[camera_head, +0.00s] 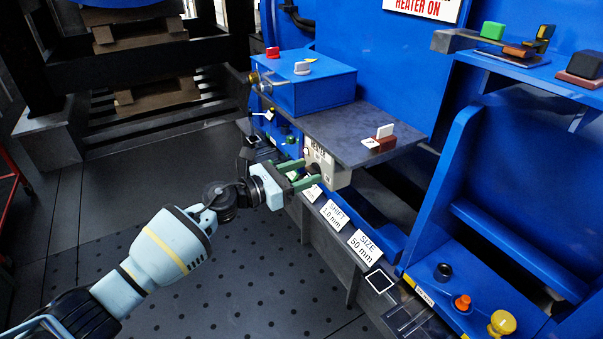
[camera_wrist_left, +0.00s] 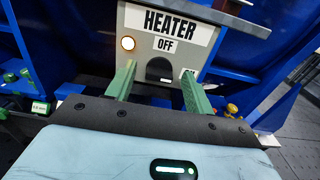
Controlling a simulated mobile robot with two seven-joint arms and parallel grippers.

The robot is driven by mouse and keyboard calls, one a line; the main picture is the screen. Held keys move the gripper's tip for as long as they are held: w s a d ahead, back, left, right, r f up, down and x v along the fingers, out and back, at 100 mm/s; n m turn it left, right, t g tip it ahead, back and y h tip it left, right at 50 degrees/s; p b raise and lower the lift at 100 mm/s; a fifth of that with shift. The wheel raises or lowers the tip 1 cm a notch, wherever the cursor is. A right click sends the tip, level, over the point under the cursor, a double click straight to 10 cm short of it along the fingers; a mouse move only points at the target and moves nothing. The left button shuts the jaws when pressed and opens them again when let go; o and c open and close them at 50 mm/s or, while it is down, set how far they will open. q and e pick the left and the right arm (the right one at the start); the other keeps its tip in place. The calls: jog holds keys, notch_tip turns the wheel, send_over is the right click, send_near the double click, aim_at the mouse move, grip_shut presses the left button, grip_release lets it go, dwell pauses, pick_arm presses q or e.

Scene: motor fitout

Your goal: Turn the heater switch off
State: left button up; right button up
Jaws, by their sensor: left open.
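The heater box (camera_head: 325,169) is a grey-beige box under the dark shelf in the head view. The left wrist view shows its face (camera_wrist_left: 142,60) with a HEATER label (camera_wrist_left: 170,23), an OFF label (camera_wrist_left: 165,45), and a glowing, pale orange-rimmed lamp (camera_wrist_left: 128,43). The heater switch (camera_wrist_left: 160,69) is a dark rounded piece below the OFF label, with a small white mark at its lower end. My left gripper (camera_head: 306,173) is open and empty, its green fingers pointing at the box face, one on each side of the switch. Contact cannot be told. My right gripper is not in view.
A HEATER ON sign (camera_head: 420,8) hangs on the blue machine above. The dark shelf (camera_head: 350,125) overhangs the heater box. A blue box (camera_head: 310,90) with knobs stands on it. SHIFT and SIZE labels (camera_head: 365,246) line the rail below.

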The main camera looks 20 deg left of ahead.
pick_arm(q)
jog(key=c, duration=1)
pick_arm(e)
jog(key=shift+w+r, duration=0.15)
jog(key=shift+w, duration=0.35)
